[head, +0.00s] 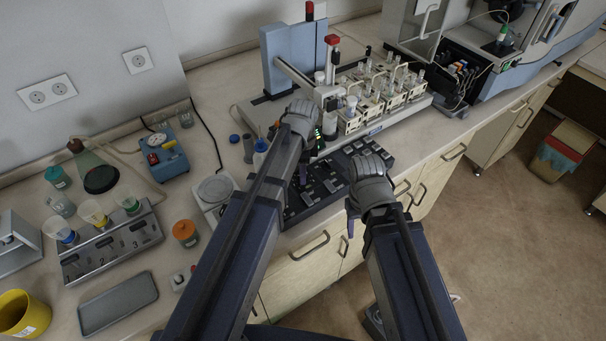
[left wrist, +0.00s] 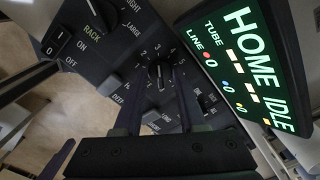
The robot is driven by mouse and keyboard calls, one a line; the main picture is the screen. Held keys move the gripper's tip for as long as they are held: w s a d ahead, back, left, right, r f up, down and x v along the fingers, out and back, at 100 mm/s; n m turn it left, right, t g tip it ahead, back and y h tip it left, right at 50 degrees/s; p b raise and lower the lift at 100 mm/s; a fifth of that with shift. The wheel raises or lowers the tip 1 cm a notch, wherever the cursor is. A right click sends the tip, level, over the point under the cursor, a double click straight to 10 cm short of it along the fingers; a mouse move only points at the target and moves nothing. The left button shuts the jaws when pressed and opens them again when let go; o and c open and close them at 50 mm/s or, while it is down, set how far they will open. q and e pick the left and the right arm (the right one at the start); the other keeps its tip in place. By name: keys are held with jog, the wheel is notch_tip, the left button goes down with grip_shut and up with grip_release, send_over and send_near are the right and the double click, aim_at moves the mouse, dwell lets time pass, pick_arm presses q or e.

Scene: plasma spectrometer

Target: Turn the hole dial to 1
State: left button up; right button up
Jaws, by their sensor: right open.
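The hole dial (left wrist: 160,75) is a small dark knob with a pale mark, on a dark panel with a ring of small white numbers around it, 3 near the top. The mark points up toward the numbers; I cannot read which exactly. My left gripper (left wrist: 161,92) has its two dark fingers apart, one on each side of the dial; contact is not clear. In the head view the left gripper (head: 303,172) reaches down to the dark control panel (head: 325,187), and its arm hides the dial. My right gripper (head: 349,224) hangs open by the counter's front edge, away from the panel.
A lit screen (left wrist: 243,65) beside the dial reads HOME and IDLE. A rack knob (left wrist: 100,18) and an on/off switch (left wrist: 55,38) are on the same panel. A sampler with glass vials (head: 370,95) stands behind. Open floor (head: 500,240) lies to the right.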

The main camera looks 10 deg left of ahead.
pick_arm(q)
grip_shut()
dwell(0.3)
jog(key=shift+n, duration=0.3)
jog(key=n, duration=0.9)
jog(key=shift+n, duration=2.2)
